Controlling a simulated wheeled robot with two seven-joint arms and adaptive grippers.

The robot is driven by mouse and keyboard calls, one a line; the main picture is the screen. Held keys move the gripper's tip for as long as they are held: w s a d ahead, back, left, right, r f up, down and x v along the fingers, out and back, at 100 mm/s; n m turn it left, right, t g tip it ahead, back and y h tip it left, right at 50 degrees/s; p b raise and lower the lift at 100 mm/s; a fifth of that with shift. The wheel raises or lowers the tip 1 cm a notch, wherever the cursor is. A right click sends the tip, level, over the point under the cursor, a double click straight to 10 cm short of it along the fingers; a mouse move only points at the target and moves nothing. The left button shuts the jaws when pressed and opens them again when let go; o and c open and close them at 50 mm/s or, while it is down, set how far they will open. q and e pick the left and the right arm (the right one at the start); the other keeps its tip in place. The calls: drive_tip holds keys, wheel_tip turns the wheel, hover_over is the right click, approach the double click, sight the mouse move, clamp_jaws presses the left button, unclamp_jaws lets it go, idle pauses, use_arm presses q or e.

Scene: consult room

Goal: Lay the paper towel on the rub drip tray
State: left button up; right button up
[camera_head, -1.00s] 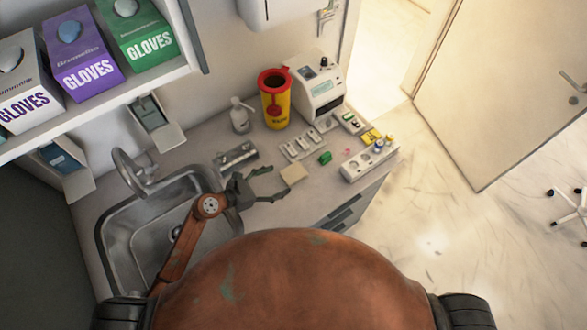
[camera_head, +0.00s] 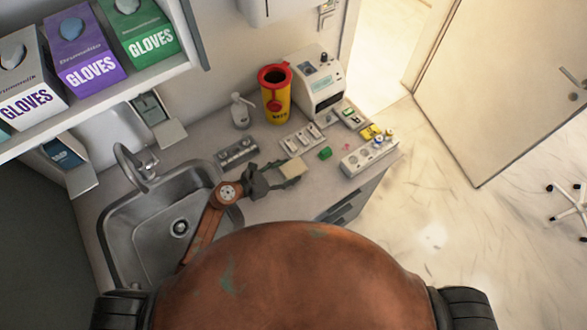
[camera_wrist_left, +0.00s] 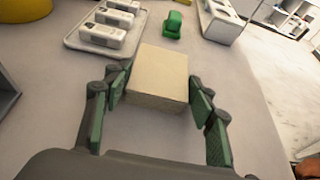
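The paper towel, a beige folded square (camera_head: 292,168), lies on the counter right of the sink. In the left wrist view the towel (camera_wrist_left: 158,76) is between the fingers of my left gripper (camera_wrist_left: 159,88). The fingers stand open on either side, close to its edges; firm contact is not clear. In the head view my left gripper (camera_head: 276,175) reaches the towel from the left. Two wall dispensers have tray-like ledges, one behind the tap (camera_head: 170,135) and one at the left (camera_head: 82,181); I cannot tell which is the rub drip tray. My right gripper is out of view.
The sink (camera_head: 150,230) and tap (camera_head: 130,160) are left of the towel. A grey rack (camera_head: 238,152), a white tray of small packs (camera_head: 301,140), a green item (camera_head: 325,153) and a yellow bin (camera_head: 276,95) stand around. Glove boxes (camera_head: 85,55) sit on a shelf above.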

use_arm(q)
drive_tip(key=c, duration=0.3)
drive_tip(key=shift+c, duration=0.2)
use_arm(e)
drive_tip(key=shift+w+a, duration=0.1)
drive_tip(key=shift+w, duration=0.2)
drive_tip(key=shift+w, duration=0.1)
